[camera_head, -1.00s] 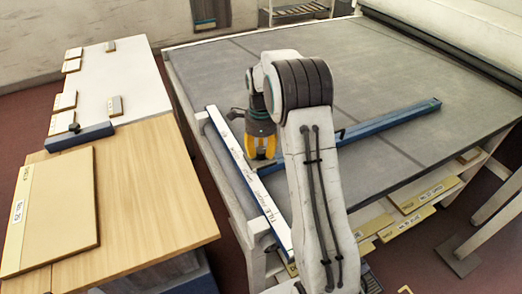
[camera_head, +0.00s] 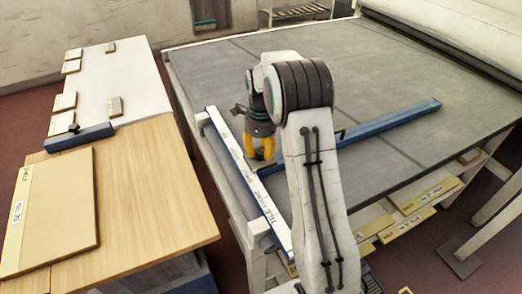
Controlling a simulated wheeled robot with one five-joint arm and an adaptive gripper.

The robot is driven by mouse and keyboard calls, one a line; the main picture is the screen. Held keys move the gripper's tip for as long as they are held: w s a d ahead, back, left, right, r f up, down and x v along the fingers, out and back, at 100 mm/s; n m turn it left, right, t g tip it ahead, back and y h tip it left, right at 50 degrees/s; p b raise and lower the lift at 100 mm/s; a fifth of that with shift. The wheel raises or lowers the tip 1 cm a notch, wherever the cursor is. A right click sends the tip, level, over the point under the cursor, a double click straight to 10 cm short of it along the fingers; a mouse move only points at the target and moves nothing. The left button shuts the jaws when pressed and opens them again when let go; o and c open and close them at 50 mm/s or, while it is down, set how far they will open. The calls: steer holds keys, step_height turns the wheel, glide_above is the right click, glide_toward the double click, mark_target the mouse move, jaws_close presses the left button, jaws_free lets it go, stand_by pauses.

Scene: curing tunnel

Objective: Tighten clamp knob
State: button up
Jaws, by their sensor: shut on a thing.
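My gripper (camera_head: 262,150) has yellow fingers and points down at the left edge of the large grey table (camera_head: 330,75). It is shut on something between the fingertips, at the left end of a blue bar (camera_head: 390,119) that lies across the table. The clamp knob itself is hidden by the fingers, so I cannot make out its shape. A white rail (camera_head: 247,180) with dark lettering runs along the table's left edge, just left of the fingers. My arm covers the middle part of the blue bar.
A wooden bench (camera_head: 145,190) with a tan board (camera_head: 48,212) stands to the left, across a narrow gap. A short blue bar (camera_head: 79,137) and several small blocks lie on its far part. Labelled boards (camera_head: 430,194) sit on a shelf under the grey table. The table's far surface is clear.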

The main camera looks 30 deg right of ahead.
mark_target(261, 150)
steer(key=shift+s+f, duration=0.15)
steer(key=shift+f, duration=0.05)
steer(key=o, duration=1.2)
steer(key=shift+r, duration=0.1)
steer(key=shift+o, duration=0.2)
steer(key=shift+r, duration=0.1)
step_height(261, 150, up, 12)
